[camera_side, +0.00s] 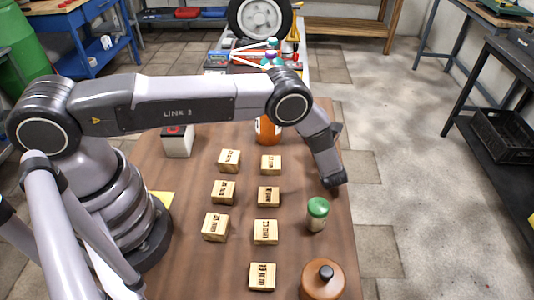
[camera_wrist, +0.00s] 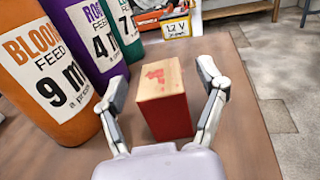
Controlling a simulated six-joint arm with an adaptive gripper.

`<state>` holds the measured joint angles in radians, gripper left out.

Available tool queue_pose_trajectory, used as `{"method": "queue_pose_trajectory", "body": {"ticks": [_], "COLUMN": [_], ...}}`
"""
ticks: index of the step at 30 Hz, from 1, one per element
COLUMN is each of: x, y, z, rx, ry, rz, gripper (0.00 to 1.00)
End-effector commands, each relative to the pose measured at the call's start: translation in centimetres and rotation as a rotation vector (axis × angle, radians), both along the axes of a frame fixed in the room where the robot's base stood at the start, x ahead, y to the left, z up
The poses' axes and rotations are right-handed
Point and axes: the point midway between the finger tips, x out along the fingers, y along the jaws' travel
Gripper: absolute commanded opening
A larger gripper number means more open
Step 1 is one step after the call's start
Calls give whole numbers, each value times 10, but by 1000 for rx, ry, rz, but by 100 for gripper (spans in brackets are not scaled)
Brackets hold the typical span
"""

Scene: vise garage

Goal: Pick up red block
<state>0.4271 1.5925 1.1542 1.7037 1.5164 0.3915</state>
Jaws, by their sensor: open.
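The red block (camera_wrist: 168,112) stands upright on the table in the wrist view, with red sides and a tan top bearing red marks. My gripper (camera_wrist: 163,78) is open, with one finger to the left of the block and one to the right. A gap shows on both sides, and nothing is held. In the side view my gripper (camera_side: 333,180) hangs low over the right edge of the wooden table. I cannot make out the red block in that view; the arm may hide it.
Orange (camera_wrist: 48,75), purple (camera_wrist: 97,42) and teal (camera_wrist: 122,30) bottles stand close to the left finger. A 12 V box (camera_wrist: 177,23) is behind. Several wooden blocks (camera_side: 265,231), a green-lidded jar (camera_side: 317,213) and a brown round pot (camera_side: 322,280) occupy the table.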

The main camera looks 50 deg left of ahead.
Motion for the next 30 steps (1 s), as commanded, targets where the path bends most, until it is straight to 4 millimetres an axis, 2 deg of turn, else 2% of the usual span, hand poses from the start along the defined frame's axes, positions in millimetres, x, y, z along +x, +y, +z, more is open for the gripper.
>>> {"method": "queue_pose_trajectory", "body": {"ticks": [4,13,27,30], "x": [11,13,13,13], "y": [17,20,20,20], "z": [0,0,0,0], "rx": [-1,-1,-1,-1], "ry": [0,1,1,1], "rz": [1,-1,0,0], "gripper": [72,72,10,4]}}
